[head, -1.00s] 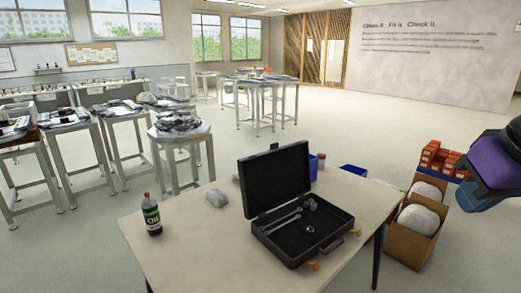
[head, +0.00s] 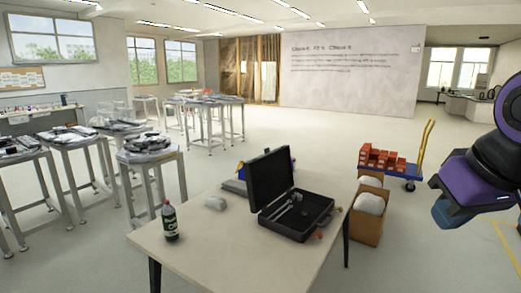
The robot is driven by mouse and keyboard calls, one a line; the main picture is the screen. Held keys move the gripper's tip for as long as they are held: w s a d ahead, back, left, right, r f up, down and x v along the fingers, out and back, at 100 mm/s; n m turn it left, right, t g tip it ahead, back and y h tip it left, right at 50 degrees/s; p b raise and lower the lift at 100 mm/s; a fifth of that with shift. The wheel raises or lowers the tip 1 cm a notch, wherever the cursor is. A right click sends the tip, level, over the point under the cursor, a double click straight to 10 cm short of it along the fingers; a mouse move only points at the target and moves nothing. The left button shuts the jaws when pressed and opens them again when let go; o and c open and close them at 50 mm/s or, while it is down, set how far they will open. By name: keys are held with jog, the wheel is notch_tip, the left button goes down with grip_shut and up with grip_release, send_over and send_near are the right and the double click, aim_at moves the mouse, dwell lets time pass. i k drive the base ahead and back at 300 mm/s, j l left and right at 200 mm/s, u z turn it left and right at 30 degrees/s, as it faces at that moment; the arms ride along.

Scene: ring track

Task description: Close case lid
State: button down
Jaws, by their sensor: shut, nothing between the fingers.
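The black case (head: 297,215) lies open on the pale table in the head view. Its lid (head: 270,178) stands up nearly upright at the back left of the base. Wrenches and small round metal parts (head: 287,210) lie in the base. Part of my arm (head: 470,180), purple, black and blue, shows at the right edge, well apart from the case. My gripper's fingers are not in the picture.
A cardboard box (head: 367,220) stands on the floor right of the table, before a blue cart (head: 405,167) with red bins. Workbenches fill the left.

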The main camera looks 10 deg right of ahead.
aim_at(269, 175)
jog(key=j+z, duration=0.35)
jog(key=j, duration=1.35)
jog(key=i+j, duration=0.2)
jog(key=j, duration=0.15)
jog(key=i+j+z, duration=0.1)
jog(key=j, duration=0.25)
jog(key=i+j+z, duration=0.1)
jog(key=i+j, duration=0.3)
jog(key=j, duration=0.35)
jog(key=i+j+z, duration=0.1)
jog(key=j, duration=0.25)
jog(key=i+j, duration=0.2)
jog(key=j, duration=0.2)
jog(key=i+j+z, duration=0.1)
jog(key=i+j, duration=0.2)
jog(key=j, duration=0.15)
